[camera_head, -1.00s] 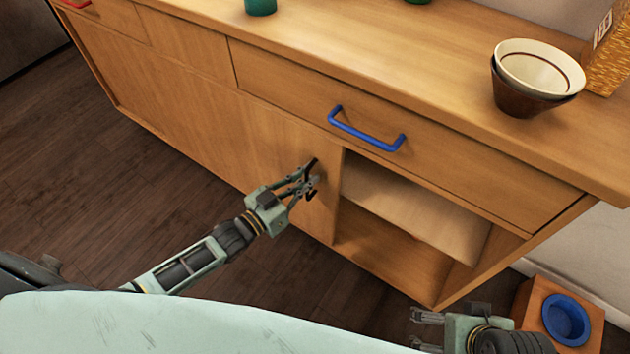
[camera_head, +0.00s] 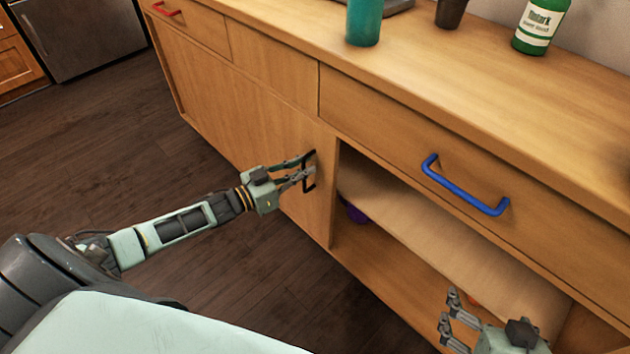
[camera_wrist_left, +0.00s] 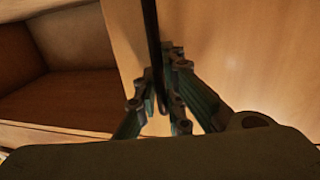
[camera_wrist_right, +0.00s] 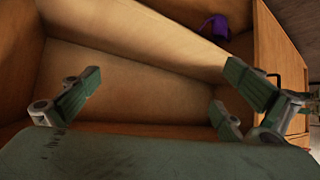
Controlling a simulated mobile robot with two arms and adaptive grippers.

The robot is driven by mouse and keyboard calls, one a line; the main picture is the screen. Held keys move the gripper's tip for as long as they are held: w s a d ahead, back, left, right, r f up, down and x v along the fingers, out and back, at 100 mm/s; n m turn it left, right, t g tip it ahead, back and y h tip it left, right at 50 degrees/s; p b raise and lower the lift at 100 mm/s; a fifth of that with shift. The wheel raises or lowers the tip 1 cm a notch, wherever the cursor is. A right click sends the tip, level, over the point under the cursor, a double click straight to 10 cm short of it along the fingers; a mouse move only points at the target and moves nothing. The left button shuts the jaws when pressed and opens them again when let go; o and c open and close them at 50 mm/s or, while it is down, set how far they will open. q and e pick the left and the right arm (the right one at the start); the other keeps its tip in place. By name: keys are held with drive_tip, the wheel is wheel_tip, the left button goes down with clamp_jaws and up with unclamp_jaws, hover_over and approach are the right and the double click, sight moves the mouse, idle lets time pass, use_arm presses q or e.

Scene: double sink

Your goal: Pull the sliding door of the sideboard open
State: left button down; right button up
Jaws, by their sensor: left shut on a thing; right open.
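The sideboard (camera_head: 450,120) fills the middle of the head view. Its wooden sliding door (camera_head: 250,125) stands left of an open compartment (camera_head: 400,240) with a shelf inside. A thin black handle (camera_head: 307,183) is near the door's right edge. My left gripper (camera_head: 308,172) is shut on this handle. In the left wrist view the handle (camera_wrist_left: 152,40) runs between the fingers, with the open compartment to its left. My right gripper (camera_head: 450,318) is open and empty in front of the compartment's lower right part. In the right wrist view its fingers (camera_wrist_right: 160,100) are spread before the interior.
A purple object (camera_head: 355,213) is inside the compartment, also in the right wrist view (camera_wrist_right: 212,28). A blue drawer handle (camera_head: 465,187) sticks out above the opening. A teal cup (camera_head: 364,22) and a green bottle (camera_head: 541,25) stand on top. Dark floor lies clear at left.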

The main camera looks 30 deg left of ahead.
use_arm(q)
drive_tip(key=shift+w+a+f, duration=0.1)
drive_tip(key=shift+w+a, duration=0.05)
drive_tip(key=shift+a, duration=0.6)
use_arm(e)
drive_tip(key=shift+w+a+r+t, duration=0.2)
drive_tip(key=shift+w+r+t, duration=0.15)
drive_tip(key=shift+w+r, duration=0.15)
drive_tip(key=shift+w+a+r+t, duration=0.2)
drive_tip(key=shift+w+r+t, duration=0.15)
drive_tip(key=shift+w+r, duration=0.15)
use_arm(q)
drive_tip(key=c, duration=1.8)
unclamp_jaws()
drive_tip(key=shift+c, duration=0.2)
drive_tip(key=v, duration=1.2)
